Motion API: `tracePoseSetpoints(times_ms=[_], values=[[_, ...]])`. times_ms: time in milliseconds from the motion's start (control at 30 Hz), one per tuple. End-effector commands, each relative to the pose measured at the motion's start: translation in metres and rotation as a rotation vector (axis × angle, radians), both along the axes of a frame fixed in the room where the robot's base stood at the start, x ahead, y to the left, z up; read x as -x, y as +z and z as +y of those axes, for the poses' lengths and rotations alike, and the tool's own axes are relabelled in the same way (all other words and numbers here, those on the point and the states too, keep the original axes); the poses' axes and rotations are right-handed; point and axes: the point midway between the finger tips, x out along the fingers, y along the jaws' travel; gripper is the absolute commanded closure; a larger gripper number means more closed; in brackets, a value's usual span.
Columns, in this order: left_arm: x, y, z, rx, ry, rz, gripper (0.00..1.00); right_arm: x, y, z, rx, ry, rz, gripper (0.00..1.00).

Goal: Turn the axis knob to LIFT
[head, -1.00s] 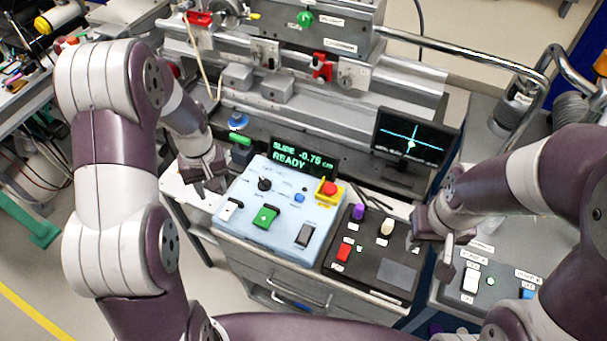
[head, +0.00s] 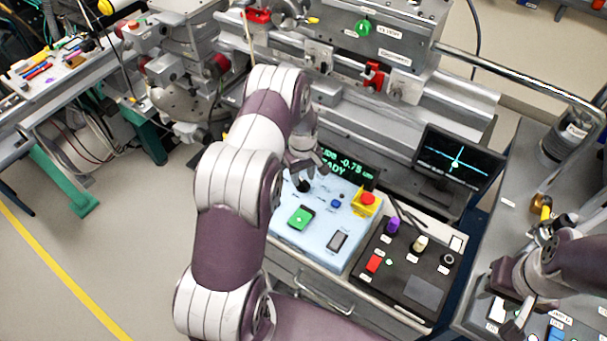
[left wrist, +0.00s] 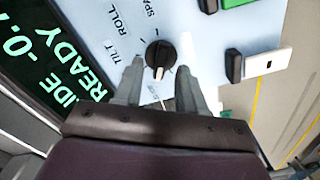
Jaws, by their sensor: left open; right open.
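The axis knob (head: 303,186) is a small black round knob on the light-blue control panel (head: 322,234). In the left wrist view the knob (left wrist: 159,54) has printed marks around it. TILT and ROLL are readable beside it; I cannot read LIFT. My left gripper (head: 304,160) is over the panel's upper left corner. In the left wrist view the left gripper (left wrist: 160,66) is open, with one fingertip on each side of the knob; contact is unclear. My right gripper (head: 503,285) is at the lower right, partly hidden by its own arm.
The green display (head: 347,168) behind the panel is partly covered by my left arm. A red button on a yellow base (head: 366,201), a green switch (head: 300,217) and a grey rocker (head: 338,241) share the panel. A black box (head: 405,282) stands beside it.

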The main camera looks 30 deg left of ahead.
Motion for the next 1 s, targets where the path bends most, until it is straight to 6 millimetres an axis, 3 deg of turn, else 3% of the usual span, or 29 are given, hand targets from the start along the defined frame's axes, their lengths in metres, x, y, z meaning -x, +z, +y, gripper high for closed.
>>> tracePoseSetpoints(times_ms=[200, 467, 600, 1000], values=[[0.0, -0.015, 0.0, 0.0, -0.001, 0.0, 0.6, 0.0, 0.003, 0.0, 0.0, 0.0, 0.0, 0.57], [0.0, -0.017, 0.0, 0.0, -0.001, -0.001, 0.6, 0.0, 0.003, 0.0, 0.0, 0.0, 0.0, 0.57], [0.0, -0.016, 0.0, 0.0, -0.001, -0.001, 1.0, 0.0, 0.003, 0.0, 0.0, 0.0, 0.0, 0.57], [-0.001, -0.017, 0.0, 0.0, -0.054, -0.001, 1.0, 0.0, -0.001, 0.0, 0.0, 0.0, 0.0, 0.57]])
